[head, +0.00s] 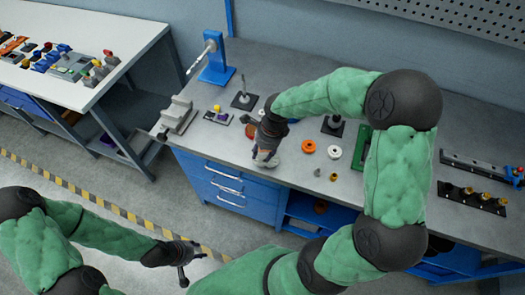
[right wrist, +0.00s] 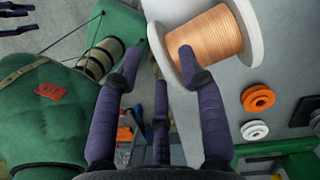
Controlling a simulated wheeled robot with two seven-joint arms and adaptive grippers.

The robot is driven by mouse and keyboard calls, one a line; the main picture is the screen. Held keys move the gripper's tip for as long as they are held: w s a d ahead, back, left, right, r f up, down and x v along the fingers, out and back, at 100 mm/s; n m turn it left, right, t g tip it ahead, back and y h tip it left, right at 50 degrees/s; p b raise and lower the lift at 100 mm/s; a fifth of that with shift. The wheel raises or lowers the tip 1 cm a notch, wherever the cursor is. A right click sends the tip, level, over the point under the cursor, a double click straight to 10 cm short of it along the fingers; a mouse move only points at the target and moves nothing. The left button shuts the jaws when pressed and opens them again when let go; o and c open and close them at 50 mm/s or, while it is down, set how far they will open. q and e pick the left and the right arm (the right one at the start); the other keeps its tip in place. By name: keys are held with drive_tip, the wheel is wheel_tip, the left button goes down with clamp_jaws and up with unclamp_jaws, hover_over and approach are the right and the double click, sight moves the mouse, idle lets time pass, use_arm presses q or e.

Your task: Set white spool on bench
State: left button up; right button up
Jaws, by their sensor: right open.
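A white-flanged spool wound with copper-coloured wire (right wrist: 212,36) lies at the top of the right wrist view, just beyond my right gripper (right wrist: 158,62). One fingertip overlaps its near flange in the picture; I cannot tell whether they touch. The fingers are spread, with nothing clasped between them. In the head view my right gripper (head: 266,150) is at the front edge of the grey bench (head: 290,172), and mostly hides the spool (head: 265,157). I cannot tell whether the spool rests fully on the bench. My left gripper (head: 186,262) is low over the floor, fingers apart and empty.
An orange pulley (head: 308,146), a white pulley (head: 335,152) and a green frame (head: 361,147) stand right of my right gripper. A blue stand (head: 216,65), a grey stepped block (head: 178,115) and small fixtures occupy the left. The front bench strip has some free room.

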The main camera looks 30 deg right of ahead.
use_arm(q)
drive_tip(key=shift+r+p, duration=0.85)
drive_tip(key=shift+r, duration=0.05)
use_arm(e)
wheel_tip(320, 180, up, 12)
drive_tip(key=s+d, duration=0.1)
drive_tip(key=shift+s+d+f, duration=0.15)
drive_tip(key=shift+s+d, duration=0.05)
drive_tip(key=shift+d, duration=0.2)
drive_tip(key=shift+f, duration=0.1)
